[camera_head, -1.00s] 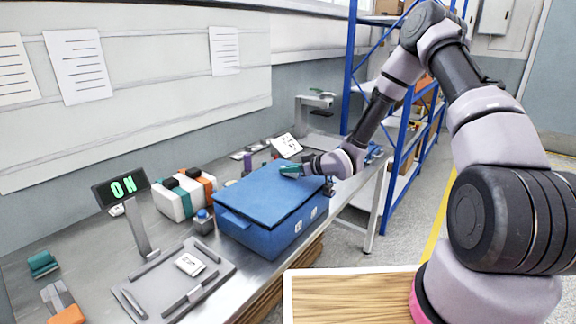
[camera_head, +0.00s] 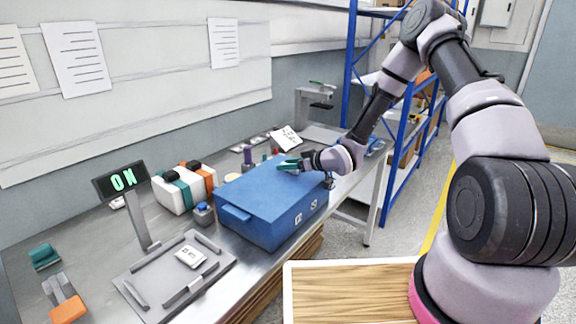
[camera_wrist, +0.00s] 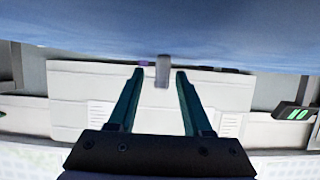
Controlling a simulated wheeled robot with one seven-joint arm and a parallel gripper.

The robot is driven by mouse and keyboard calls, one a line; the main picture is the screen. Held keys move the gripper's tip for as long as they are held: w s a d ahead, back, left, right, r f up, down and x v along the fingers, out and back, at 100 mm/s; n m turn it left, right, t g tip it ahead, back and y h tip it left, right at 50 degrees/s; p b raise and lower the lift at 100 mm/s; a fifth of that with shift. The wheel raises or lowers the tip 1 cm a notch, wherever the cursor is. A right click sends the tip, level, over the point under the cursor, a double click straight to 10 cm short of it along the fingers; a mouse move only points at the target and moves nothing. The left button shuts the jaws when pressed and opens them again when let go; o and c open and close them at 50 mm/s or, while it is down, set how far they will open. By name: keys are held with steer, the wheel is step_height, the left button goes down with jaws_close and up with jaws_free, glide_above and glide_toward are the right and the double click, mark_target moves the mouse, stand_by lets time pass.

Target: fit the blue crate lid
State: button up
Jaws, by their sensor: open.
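The blue crate (camera_head: 285,229) stands on the metal bench with its flat blue lid (camera_head: 262,194) on top. The lid looks level and lies over the crate; whether its edges are fully seated cannot be told. My gripper (camera_head: 283,164) is at the lid's far right part, just above its surface, with teal fingers pointing left. In the wrist view, the two teal fingers are apart and a blue surface fills the top of the picture. A small grey piece (camera_wrist: 163,71) shows between the fingertips; what it belongs to is unclear.
An ON display (camera_head: 122,181) on a post stands at the left. An orange, white and teal case (camera_head: 184,188) and a small blue-topped block (camera_head: 204,213) are beside the crate. A grey tray (camera_head: 160,291) lies in front left. A blue shelf rack (camera_head: 401,145) stands behind right.

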steer(key=v, duration=1.1)
steer(key=shift+a+r, duration=0.1)
steer(key=shift+w, duration=0.1)
steer(key=s+d+r+m+h, duration=0.25)
steer(key=d+r+h, duration=0.25)
steer(key=d+r, duration=0.4)
steer(key=s+d+r+m+h, duration=0.1)
steer(key=d+r+m+h, duration=0.5)
steer(key=r, duration=0.5)
steer(key=s+r+m, duration=0.2)
steer(key=s+r, duration=0.2)
steer(key=s, duration=0.4)
steer(key=s+r+m+g+y, duration=0.1)
steer(key=s+r+m, duration=0.1)
steer(key=s+r, duration=0.3)
steer(key=s+r+m+y, duration=0.1)
steer(key=s+r, duration=0.3)
steer(key=s, duration=0.6)
steer(key=shift+s+r+m, duration=0.35)
steer(key=shift+s+m, duration=0.05)
steer(key=shift+m, duration=0.15)
steer(key=shift+a, duration=0.15)
